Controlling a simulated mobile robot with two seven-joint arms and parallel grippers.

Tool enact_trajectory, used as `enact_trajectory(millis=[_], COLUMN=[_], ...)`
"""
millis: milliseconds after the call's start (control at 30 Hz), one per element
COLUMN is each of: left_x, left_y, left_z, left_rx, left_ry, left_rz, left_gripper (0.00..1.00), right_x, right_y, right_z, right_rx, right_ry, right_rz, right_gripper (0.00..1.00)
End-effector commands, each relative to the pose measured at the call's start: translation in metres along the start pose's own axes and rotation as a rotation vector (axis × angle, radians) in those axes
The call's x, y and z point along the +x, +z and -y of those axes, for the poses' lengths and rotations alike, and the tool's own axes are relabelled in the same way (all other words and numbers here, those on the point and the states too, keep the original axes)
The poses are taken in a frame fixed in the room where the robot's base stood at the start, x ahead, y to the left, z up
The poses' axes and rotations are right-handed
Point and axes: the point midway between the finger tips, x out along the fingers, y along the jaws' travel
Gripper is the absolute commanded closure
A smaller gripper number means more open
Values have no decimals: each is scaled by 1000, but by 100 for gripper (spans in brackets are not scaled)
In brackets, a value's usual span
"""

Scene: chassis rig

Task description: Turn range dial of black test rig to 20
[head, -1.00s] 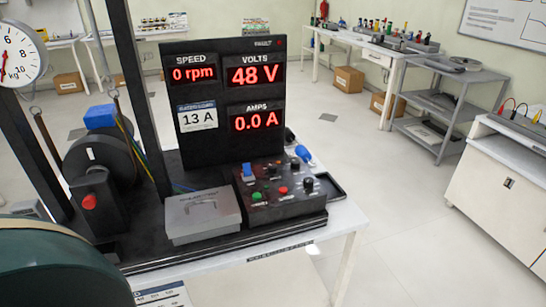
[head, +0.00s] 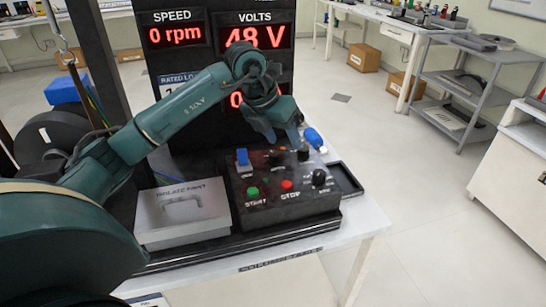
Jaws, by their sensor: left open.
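The black test rig's control box (head: 285,205) stands on the bench in the head view. It has a blue switch (head: 242,158), a green START button (head: 252,192), a red STOP button (head: 287,184) and black knobs, one at the front right (head: 319,177) and one at the back right (head: 303,154). The knob labels are too small to read, so I cannot tell the range dial or its setting. My left gripper (head: 283,132) is open and empty, pointing down above the back of the box, apart from the front right knob. My right gripper is out of view.
The display panel (head: 222,75) stands behind my left arm, which hides part of its readings. A grey metal cover with a handle (head: 183,213) lies left of the box. A black tray (head: 346,181) lies on its right. A blue object (head: 313,137) lies behind the box.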

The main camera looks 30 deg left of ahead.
Motion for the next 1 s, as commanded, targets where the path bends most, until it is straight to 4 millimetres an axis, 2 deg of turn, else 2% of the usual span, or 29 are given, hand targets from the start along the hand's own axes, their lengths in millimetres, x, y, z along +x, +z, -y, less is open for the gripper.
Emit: enact_trajectory(millis=[33, 100, 167, 267, 367, 700, 833, 1000], left_x=[-12, -24, -29, -25, -10, 60, 79, 92], left_y=[6, 10, 11, 12, 11, 13, 14, 15], left_z=[-20, -37, -45, -50, -53, -66, -70, -74], left_rx=[-22, -46, -61, -68, -66, -65, -65, -64], left_ry=[82, 159, 196, 214, 211, 207, 206, 207], left_rz=[16, 25, 29, 28, 24, 25, 27, 29], left_gripper=[48, 48, 48, 48, 48, 48, 48, 48], right_x=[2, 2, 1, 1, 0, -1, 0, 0], right_y=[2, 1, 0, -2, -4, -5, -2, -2], right_z=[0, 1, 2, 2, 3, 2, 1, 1], right_rx=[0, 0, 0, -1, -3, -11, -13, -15], right_ry=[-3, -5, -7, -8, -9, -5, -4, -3], right_rz=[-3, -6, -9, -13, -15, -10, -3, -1], right_gripper=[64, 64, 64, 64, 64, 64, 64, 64])
